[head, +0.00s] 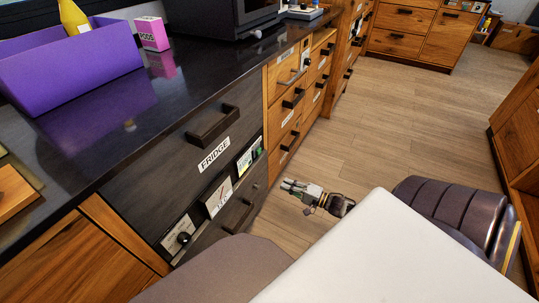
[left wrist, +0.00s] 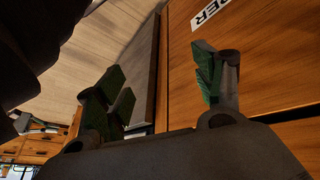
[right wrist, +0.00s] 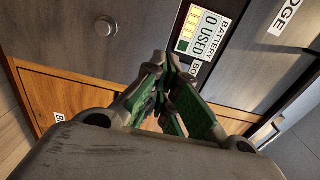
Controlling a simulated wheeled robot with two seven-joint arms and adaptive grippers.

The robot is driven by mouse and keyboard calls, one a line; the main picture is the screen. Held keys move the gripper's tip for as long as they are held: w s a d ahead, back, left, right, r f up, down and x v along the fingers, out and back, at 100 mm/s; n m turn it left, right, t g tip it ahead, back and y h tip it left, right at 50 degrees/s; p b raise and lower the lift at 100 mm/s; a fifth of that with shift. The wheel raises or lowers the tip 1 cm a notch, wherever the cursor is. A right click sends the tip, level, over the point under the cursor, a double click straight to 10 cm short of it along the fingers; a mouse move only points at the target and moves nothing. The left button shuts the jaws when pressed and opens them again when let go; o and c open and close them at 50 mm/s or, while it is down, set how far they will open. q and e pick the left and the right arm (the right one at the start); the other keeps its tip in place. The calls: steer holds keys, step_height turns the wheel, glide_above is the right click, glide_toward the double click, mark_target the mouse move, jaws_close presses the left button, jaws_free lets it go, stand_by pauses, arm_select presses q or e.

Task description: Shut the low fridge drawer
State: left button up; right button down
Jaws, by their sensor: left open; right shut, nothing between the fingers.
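The dark grey fridge unit is under the counter in the head view, with a FRIDGE label (head: 214,154) below its upper handle (head: 213,124). My right gripper (head: 287,185) is right of that drawer over the floor, pointing left at the unit. In the right wrist view its fingers (right wrist: 164,62) are shut and empty before dark panels. My left gripper (left wrist: 165,90) is open and empty beside a wooden panel in the left wrist view; the head view does not show it.
A purple box (head: 70,70) and a pink carton (head: 152,33) stand on the dark countertop (head: 150,95). Wooden drawers (head: 292,100) adjoin the fridge unit. The wooden floor (head: 400,120) is open to the right. A padded seat (head: 450,210) stands at the right.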

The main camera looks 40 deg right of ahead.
steer(key=b, duration=0.4)
glide_toward(254, 170)
steer(key=x, duration=0.3)
steer(key=shift+b+x, duration=0.9)
steer(key=shift+x, duration=1.1)
arm_select(q)
step_height(254, 170, down, 10)
steer(key=d+t+h, duration=0.1)
steer(key=d, duration=0.1)
steer(key=shift+w+r+n+t, duration=0.2)
steer(key=shift+w+n+t, duration=0.1)
steer(key=shift+n+t, duration=0.1)
arm_select(e)
steer(key=shift+a, duration=0.2)
steer(key=shift+r, duration=0.1)
steer(key=shift+p+x, duration=0.55)
steer(key=shift+x, duration=0.65)
arm_select(q)
steer(key=shift+s+r, duration=0.1)
steer(key=shift+r, duration=0.4)
steer(key=shift+r, duration=0.1)
arm_select(e)
steer(key=shift+s, duration=0.1)
